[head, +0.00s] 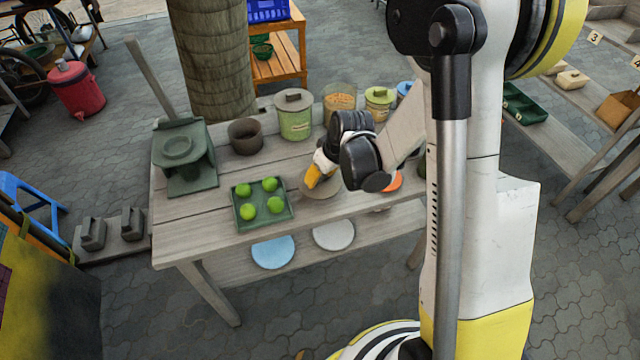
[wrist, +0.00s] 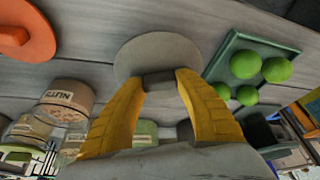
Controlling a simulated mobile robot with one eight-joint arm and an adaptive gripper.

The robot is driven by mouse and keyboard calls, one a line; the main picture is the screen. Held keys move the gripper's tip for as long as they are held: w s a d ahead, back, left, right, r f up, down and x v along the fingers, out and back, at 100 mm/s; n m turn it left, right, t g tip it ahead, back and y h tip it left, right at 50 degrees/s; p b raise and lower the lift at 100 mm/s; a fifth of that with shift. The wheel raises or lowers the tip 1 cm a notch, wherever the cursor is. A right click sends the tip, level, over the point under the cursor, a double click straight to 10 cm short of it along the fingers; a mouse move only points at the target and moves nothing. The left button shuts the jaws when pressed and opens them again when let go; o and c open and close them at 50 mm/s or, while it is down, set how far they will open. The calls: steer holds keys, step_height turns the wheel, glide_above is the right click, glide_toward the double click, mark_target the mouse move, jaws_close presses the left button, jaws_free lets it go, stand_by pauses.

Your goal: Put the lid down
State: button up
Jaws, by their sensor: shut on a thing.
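My gripper (head: 313,178) is shut on the dark knob of a round, flat grey-brown lid (head: 324,193). In the wrist view my yellow fingers (wrist: 159,82) pinch that knob from both sides, and the lid's disc (wrist: 157,52) shows beyond it. The lid is over the front middle of the wooden table (head: 190,232), just right of the lime tray. I cannot tell whether its underside touches the boards. My arm hides part of the table behind it.
A green tray (head: 265,224) with several limes lies close left of the lid. An orange lid (head: 393,181) lies to the right. Behind stand a brown open pot (head: 245,137), a lidded green jar (head: 295,120) and a glass jar (head: 339,100). A dark green stand (head: 183,157) occupies the left end.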

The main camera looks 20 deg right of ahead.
steer(key=shift+f+b, duration=0.35)
steer(key=shift+f, duration=0.85)
steer(key=shift+f, duration=0.25)
steer(key=o, duration=1)
steer(key=shift+r, duration=0.1)
